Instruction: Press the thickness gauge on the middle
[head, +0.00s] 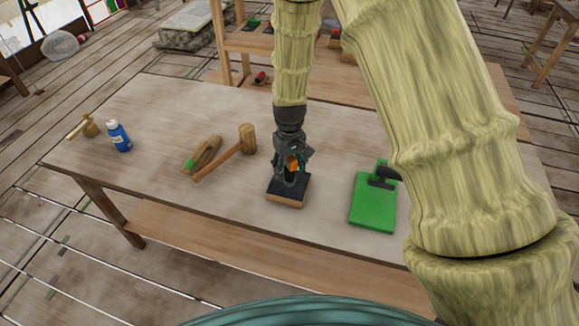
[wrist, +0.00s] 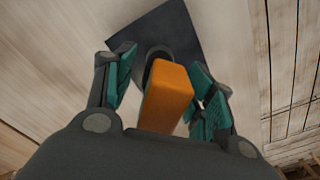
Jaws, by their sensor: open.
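My gripper (head: 291,172) points down over a square block with a dark top and wooden sides (head: 284,200) near the table's middle. Its fingers are open. In the wrist view, an orange piece (wrist: 168,92) lies between the two teal-padded fingers (wrist: 163,68), with a gap visible on the left side. Contact on the right side is unclear. Behind the orange piece is a dark rounded part (wrist: 157,55), over the dark square top (wrist: 186,25). I cannot tell for certain which part is the thickness gauge; the gripper hides much of it.
A green board (head: 372,205) with a dark upright fitting stands right of the block. Left are a wooden mallet (head: 246,138), a wooden tool with a green end (head: 205,154), a blue bottle (head: 119,136) and a brass-coloured item (head: 90,127). The table's (head: 160,100) back left is bare.

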